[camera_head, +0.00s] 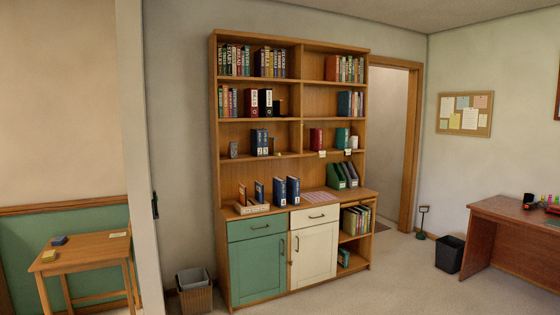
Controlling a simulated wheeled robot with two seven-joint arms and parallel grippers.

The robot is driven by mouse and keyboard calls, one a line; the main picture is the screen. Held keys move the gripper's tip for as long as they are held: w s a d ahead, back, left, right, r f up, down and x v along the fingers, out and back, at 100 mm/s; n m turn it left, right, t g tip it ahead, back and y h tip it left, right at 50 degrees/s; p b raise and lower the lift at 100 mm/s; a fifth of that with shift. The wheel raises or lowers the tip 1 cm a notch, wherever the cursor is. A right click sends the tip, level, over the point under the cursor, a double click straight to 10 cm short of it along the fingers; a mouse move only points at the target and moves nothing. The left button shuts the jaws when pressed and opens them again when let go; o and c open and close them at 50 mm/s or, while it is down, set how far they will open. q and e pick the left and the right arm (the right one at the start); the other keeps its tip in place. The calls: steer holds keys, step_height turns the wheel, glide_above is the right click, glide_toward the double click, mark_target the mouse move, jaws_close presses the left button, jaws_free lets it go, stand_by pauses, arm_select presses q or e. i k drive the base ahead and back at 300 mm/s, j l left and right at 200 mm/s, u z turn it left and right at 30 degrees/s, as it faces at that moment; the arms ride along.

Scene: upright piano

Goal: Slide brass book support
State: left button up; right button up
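A tall wooden bookcase (300,120) stands against the back wall, with shelves above and cabinets below. On its third shelf, at left, dark blue books (260,142) stand upright. A small brass-coloured piece (273,145) is just right of them; it looks like the book support but is too small to tell surely. A small grey box (233,149) stands at the left of that shelf. Neither of my grippers is in view.
Blue binders (286,190) and green file holders (342,176) stand on the counter. A wooden table (88,254) is at left, a wicker bin (195,294) beside the bookcase, a desk (510,235) at right. The carpet (400,275) before the bookcase is clear.

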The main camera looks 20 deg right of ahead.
mark_target(271, 141)
steer(key=i+l+z, duration=0.35)
steer(key=i+z, duration=0.35)
steer(key=i, duration=0.15)
steer(key=i+z, duration=0.25)
steer(key=i, duration=1.75)
steer(key=l, duration=0.1)
